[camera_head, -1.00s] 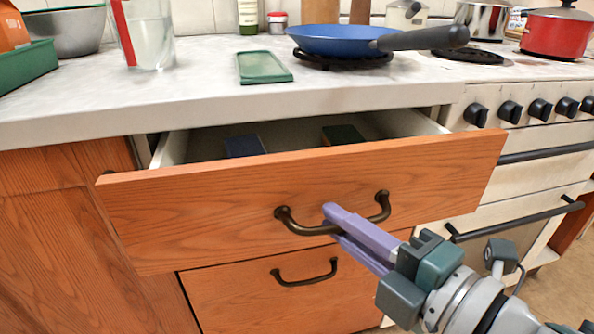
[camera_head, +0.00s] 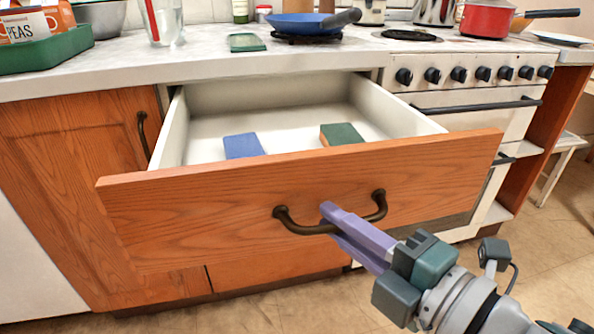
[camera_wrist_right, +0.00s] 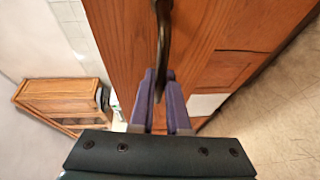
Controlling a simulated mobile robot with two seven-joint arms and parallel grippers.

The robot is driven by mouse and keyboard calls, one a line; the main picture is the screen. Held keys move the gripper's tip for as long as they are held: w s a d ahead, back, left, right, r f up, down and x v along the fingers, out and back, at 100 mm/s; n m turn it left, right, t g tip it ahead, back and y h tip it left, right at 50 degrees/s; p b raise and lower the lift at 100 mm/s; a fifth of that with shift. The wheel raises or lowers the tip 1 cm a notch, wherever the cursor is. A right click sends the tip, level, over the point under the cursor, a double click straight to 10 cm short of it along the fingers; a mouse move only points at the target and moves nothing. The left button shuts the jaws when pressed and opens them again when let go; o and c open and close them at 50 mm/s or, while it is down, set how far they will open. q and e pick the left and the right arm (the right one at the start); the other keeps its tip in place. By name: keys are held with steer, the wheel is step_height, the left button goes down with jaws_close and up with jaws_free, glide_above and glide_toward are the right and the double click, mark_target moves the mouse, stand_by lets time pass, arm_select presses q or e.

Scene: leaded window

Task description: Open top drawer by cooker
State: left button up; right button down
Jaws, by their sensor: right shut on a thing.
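The top drawer (camera_head: 165,211) beside the cooker (camera_head: 480,100) is pulled well out, and its white inside shows. Its dark bronze handle (camera_head: 290,222) is on the wooden front. My right gripper (camera_head: 332,222) is shut on the handle near its middle, with the purple fingers around the bar. In the right wrist view the handle (camera_wrist_right: 162,40) runs down between the two fingers (camera_wrist_right: 160,95). My left gripper is not in view.
The worktop (camera_head: 215,63) above holds a green tray (camera_head: 60,48), a glass jug (camera_head: 161,20), a green flat case (camera_head: 247,42) and a blue pan (camera_head: 305,24). A cupboard door with a handle (camera_head: 142,130) is at the left. Open floor (camera_head: 560,230) lies at the right.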

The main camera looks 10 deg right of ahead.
steer(key=shift+w, duration=0.1)
steer(key=c, duration=0.9)
jaws_free()
steer(key=p+v, duration=0.1)
steer(key=v, duration=0.9)
